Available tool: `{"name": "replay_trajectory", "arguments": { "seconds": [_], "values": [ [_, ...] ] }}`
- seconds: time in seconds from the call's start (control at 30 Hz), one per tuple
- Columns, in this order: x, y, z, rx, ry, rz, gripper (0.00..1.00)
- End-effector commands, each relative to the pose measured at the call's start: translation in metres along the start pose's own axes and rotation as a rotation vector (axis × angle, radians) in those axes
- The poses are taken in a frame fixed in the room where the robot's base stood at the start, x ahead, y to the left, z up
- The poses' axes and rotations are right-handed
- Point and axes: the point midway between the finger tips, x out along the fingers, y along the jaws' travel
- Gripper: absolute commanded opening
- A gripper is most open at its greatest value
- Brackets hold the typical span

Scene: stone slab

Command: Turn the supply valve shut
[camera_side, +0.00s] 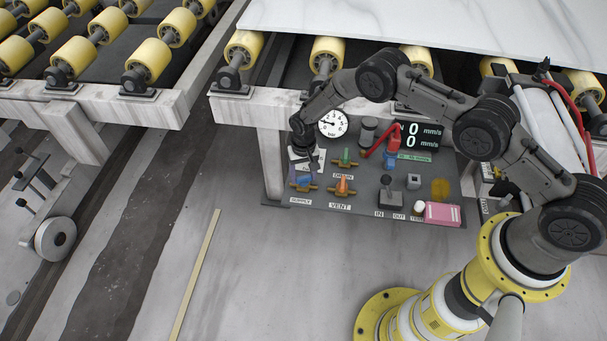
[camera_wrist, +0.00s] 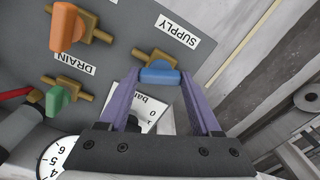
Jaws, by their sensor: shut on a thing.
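The supply valve has a blue handle (camera_wrist: 160,76) on a brass body (camera_wrist: 157,58), beside the SUPPLY label (camera_wrist: 178,29) in the wrist view. In the side view the blue handle (camera_side: 304,181) is at the lower left of the dark panel, partly behind my gripper. My gripper (camera_side: 302,174) reaches down to it from above. In the wrist view its two purple fingers (camera_wrist: 161,76) stand on either side of the blue handle and are shut on it. The handle's exact angle to the brass body is hard to tell.
The orange vent valve (camera_side: 343,186) and green drain valve (camera_side: 345,158) sit close to the right. A round gauge (camera_side: 333,123), a display (camera_side: 419,135), a lever (camera_side: 387,190) and a pink block (camera_side: 442,214) share the panel. A marble slab (camera_side: 430,25) lies on rollers above.

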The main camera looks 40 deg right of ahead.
Motion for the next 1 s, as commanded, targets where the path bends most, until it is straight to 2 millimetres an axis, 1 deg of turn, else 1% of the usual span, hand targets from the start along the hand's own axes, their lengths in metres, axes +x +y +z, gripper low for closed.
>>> {"name": "replay_trajectory", "arguments": {
  "seconds": [0.7,1.0],
  "values": [
    [-0.0011,-0.0003,-0.0008,-0.678,0.001,0.000,0.09],
    [-0.0008,-0.0003,-0.0008,-0.935,0.002,0.000,0.09]
  ]
}}
